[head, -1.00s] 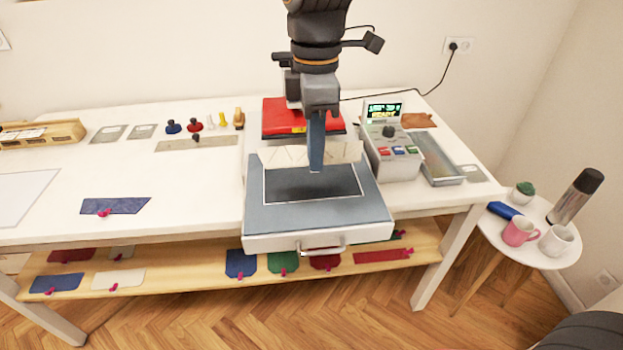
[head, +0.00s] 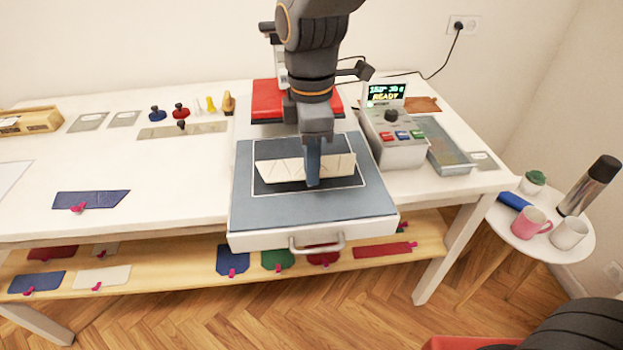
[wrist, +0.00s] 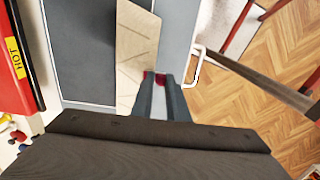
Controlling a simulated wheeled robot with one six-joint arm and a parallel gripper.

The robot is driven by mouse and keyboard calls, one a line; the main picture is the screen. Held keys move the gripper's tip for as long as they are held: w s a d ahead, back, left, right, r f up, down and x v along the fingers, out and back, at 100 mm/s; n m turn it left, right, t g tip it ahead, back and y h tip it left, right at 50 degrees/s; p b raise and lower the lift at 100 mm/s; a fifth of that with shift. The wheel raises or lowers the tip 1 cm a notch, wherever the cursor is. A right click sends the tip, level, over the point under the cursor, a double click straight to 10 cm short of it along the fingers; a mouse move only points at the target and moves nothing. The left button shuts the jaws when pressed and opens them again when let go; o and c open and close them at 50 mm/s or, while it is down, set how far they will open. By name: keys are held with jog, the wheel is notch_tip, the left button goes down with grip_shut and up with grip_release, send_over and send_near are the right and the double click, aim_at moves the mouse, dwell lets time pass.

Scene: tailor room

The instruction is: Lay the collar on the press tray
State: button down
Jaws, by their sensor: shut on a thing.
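The collar is a cream strip (head: 280,171) with faint zigzag lines. It is over the dark, white-outlined rectangle of the grey press tray (head: 290,214). My gripper (head: 313,183) is shut on the collar near its right part and points down. In the wrist view the collar (wrist: 134,50) runs away from my fingertips (wrist: 158,78), with a dark red bit at the grip. The tray (wrist: 85,50) lies under it. I cannot tell whether the collar touches the tray.
The red press head (head: 268,98), marked HOT in the wrist view (wrist: 14,50), is behind the tray. A control box (head: 395,137) reading READY stands to the right. A handle (head: 317,244) sticks out in front. A blue piece (head: 92,200) lies left.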

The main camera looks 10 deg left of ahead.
jog(key=shift+f+p, duration=0.5)
jog(key=shift+f, duration=2)
jog(key=shift+f, duration=0.25)
jog(key=c, duration=1.7)
grip_release()
jog(key=shift+r, duration=0.1)
